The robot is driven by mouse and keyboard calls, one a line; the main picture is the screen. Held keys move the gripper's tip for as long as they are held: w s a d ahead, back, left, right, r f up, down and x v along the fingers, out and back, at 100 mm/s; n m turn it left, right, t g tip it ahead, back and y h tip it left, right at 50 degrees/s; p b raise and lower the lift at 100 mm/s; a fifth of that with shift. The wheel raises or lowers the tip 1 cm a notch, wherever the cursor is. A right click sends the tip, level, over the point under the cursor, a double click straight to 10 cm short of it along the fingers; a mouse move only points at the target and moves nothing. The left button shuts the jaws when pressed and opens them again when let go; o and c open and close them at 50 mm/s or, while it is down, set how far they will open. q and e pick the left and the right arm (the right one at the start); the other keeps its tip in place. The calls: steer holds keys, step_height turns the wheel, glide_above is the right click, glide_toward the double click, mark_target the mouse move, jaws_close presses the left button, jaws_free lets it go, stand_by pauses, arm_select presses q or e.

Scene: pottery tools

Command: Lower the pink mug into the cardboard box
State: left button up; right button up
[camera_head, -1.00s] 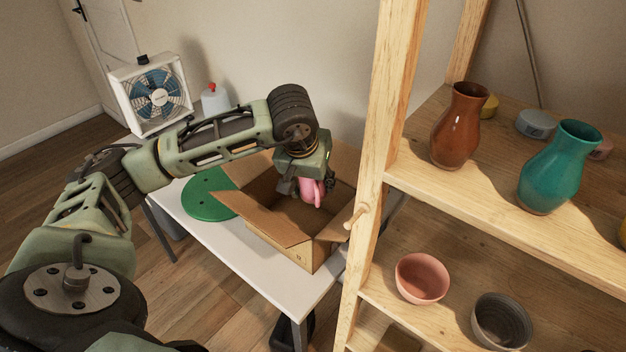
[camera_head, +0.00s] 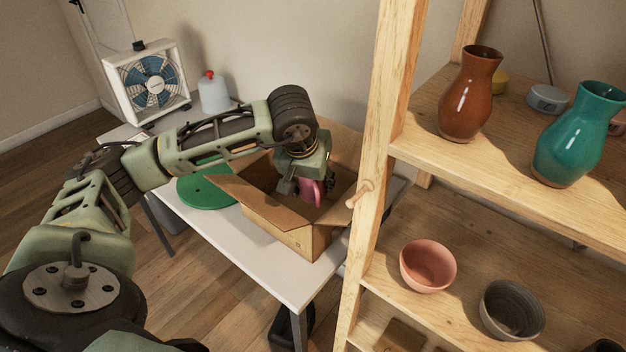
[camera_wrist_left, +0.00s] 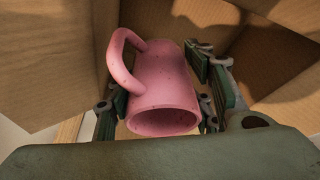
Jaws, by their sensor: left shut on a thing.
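The pink mug (camera_head: 309,190) is held by my left gripper (camera_head: 300,188), inside the opening of the cardboard box (camera_head: 285,232). In the left wrist view the speckled pink mug (camera_wrist_left: 163,85) sits between the fingers of my left gripper (camera_wrist_left: 165,112), with its handle to the left and its open rim facing the camera. Brown walls of the cardboard box (camera_wrist_left: 45,60) surround it there. The box flaps are open, and the box stands on the white table. The mug's far end is hidden, so I cannot tell whether it touches the box floor. My right gripper is not in view.
A wooden shelf post (camera_head: 383,130) stands close to the right of the box, with a peg (camera_head: 358,194) sticking out. The shelf holds brown (camera_head: 470,95) and teal (camera_head: 578,137) vases and bowls. A green disc (camera_head: 205,190) lies left of the box on the white table (camera_head: 285,285).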

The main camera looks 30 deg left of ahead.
mark_target(313, 201)
arm_select(q)
steer(key=shift+f+b, duration=1.9)
steer(key=shift+f, duration=0.55)
steer(key=shift+a+f+b, duration=0.1)
steer(key=shift+f+b, duration=0.1)
steer(key=shift+b, duration=0.2)
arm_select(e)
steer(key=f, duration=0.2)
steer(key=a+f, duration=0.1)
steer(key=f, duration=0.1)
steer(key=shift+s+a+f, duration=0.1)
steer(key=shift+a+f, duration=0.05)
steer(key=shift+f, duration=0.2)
arm_select(q)
steer(key=shift+f+b, duration=0.55)
steer(key=shift+f, duration=0.05)
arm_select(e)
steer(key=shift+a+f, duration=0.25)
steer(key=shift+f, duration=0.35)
arm_select(q)
steer(key=shift+f+b, duration=0.3)
steer(key=shift+f, duration=0.1)
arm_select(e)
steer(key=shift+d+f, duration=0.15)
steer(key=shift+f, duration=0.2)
arm_select(q)
steer(key=o, duration=1.5)
steer(key=shift+r, duration=0.1)
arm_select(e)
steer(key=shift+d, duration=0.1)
